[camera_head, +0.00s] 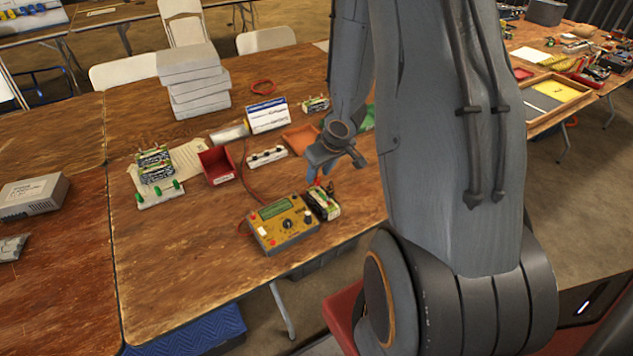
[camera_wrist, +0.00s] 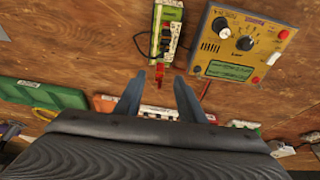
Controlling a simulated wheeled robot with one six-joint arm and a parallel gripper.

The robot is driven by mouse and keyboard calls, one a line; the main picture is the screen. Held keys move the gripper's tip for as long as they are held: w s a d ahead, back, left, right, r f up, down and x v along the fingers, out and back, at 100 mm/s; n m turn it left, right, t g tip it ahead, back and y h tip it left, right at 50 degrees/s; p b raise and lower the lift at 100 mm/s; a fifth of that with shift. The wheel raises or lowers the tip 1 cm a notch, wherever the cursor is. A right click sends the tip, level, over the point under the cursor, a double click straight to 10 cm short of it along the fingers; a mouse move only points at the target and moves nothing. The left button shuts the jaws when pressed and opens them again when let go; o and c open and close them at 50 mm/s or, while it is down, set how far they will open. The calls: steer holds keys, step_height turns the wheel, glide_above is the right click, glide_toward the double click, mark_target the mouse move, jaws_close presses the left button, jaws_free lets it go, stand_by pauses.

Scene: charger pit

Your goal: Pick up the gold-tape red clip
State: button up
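A small red clip (camera_wrist: 160,75) shows in the wrist view at the near end of a green-and-white battery pack (camera_wrist: 165,30). No gold tape can be made out on it. My gripper (camera_wrist: 158,80) is open, with one finger on each side of the clip and a gap to both. Whether the fingers are down at the clip's height cannot be told. In the head view my gripper (camera_head: 319,174) points down just behind the battery pack (camera_head: 323,203), beside the yellow charger (camera_head: 283,223). The clip is too small to tell there.
In the wrist view the charger (camera_wrist: 245,45) is close right of the pack, with a red wire (camera_wrist: 204,91). A white power strip (camera_head: 268,156), a red bin (camera_head: 217,164) and an orange bin (camera_head: 300,138) stand behind.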

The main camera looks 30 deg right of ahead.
mark_target(318, 176)
steer(key=shift+b+x, duration=0.3)
steer(key=shift+x, duration=1.3)
steer(key=shift+d, duration=0.1)
steer(key=shift+r, duration=0.1)
steer(key=c, duration=0.9)
step_height(318, 176, up, 10)
steer(key=p, duration=0.6)
